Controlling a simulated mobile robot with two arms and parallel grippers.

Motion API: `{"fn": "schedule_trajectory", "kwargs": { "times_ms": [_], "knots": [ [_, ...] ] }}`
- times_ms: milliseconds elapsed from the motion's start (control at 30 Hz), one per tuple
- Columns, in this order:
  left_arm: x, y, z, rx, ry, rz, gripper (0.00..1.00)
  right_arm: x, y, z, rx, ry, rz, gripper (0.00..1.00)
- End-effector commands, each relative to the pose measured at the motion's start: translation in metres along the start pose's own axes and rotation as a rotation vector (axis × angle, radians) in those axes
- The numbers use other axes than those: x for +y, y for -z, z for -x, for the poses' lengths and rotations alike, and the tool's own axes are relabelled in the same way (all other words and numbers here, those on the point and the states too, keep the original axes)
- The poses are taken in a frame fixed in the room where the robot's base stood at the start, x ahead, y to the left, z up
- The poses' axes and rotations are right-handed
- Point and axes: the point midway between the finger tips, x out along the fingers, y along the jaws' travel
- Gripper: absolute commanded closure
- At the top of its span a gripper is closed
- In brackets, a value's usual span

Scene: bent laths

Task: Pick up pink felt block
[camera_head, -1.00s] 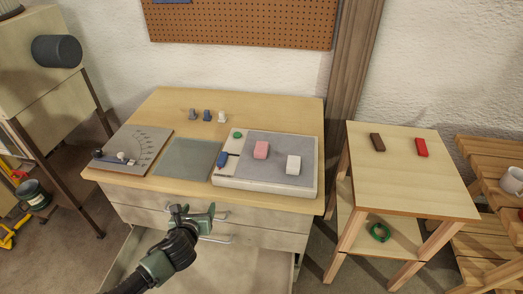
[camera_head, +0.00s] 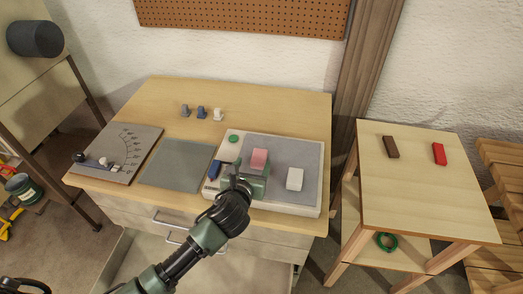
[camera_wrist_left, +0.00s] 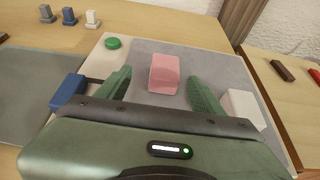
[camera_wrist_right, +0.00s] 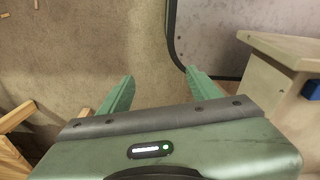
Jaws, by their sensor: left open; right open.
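The pink felt block (camera_head: 259,158) lies on the grey pad of a white-edged board on the workbench. My left gripper (camera_head: 252,172) is over the board, just on the near side of the block, with its jaws open. In the left wrist view the pink felt block (camera_wrist_left: 164,73) shows between and a little beyond the two fingertips of the left gripper (camera_wrist_left: 158,80). I cannot tell whether the fingers touch it. My right gripper (camera_wrist_right: 158,80) is open and empty in the right wrist view, facing a wall and floor area away from the bench.
A white block (camera_head: 295,179) lies right of the pink one on the same board (camera_head: 312,200). A blue block (camera_head: 214,170) and a green disc (camera_head: 234,139) sit at its left side. Several small pegs (camera_head: 202,112) stand behind. A side table (camera_head: 415,190) holds brown and red blocks.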

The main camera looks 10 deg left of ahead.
Motion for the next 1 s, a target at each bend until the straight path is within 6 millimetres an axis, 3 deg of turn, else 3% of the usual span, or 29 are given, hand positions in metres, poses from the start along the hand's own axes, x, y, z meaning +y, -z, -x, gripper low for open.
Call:
{"fn": "schedule_trajectory", "kwargs": {
  "times_ms": [333, 600, 867, 1000],
  "knots": [
    [-0.006, -0.001, -0.034, 0.002, 0.000, 0.004, 0.33, -0.008, -0.032, 0.009, -0.046, 0.010, 0.002, 0.37],
    [-0.008, 0.001, -0.065, 0.001, 0.000, 0.000, 0.33, -0.009, -0.022, 0.010, -0.031, 0.011, 0.001, 0.37],
    [-0.008, 0.002, -0.068, 0.000, 0.001, 0.000, 0.33, -0.007, -0.012, 0.010, -0.016, 0.009, 0.001, 0.37],
    [-0.008, 0.002, -0.068, 0.001, 0.001, 0.000, 0.69, -0.007, -0.014, 0.010, -0.019, 0.009, 0.000, 0.37]
  ]
}}
